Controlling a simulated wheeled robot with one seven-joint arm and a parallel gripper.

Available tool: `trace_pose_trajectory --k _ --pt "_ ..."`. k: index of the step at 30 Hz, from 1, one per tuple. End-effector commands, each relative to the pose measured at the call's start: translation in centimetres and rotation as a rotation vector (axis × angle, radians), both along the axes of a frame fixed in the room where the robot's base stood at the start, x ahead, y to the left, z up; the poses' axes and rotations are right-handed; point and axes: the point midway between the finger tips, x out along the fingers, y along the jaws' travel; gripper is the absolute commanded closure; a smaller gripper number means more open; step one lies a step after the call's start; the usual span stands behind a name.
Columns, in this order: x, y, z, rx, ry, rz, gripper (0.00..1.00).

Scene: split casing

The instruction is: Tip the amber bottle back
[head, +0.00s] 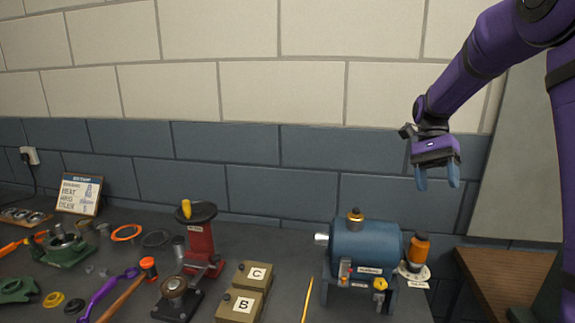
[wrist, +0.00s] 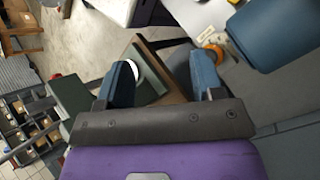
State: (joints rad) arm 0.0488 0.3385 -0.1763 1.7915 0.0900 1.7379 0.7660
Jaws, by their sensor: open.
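The amber bottle (head: 419,249) stands at the right end of the blue casing (head: 367,250), above a pale round flange. It looks roughly upright; any slight tilt is too small to tell. My gripper (head: 437,182) is open and empty, fingers pointing down, high above the casing and bottle and apart from both. In the wrist view, my gripper's two blue fingers (wrist: 163,75) are spread with nothing between them. The blue casing (wrist: 280,35) shows at the upper right there. An orange-yellow part beside it is cut off or small, so I cannot tell whether it is the bottle.
A small amber fitting (head: 355,216) tops the casing. A wooden surface (head: 506,280) is at right. Space around my gripper is clear.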

Motion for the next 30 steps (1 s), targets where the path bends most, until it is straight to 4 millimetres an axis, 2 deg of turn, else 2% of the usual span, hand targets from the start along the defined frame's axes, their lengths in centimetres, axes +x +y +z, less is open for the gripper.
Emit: trace_pose_trajectory --k 6,15,30 --pt "-3.0 1.2 2.4 0.037 -0.156 0.095 0.39" --pt "-7.6 2.8 4.9 0.073 -0.383 0.258 0.39" --pt "-15.3 5.2 6.8 0.074 -0.74 0.564 0.39"
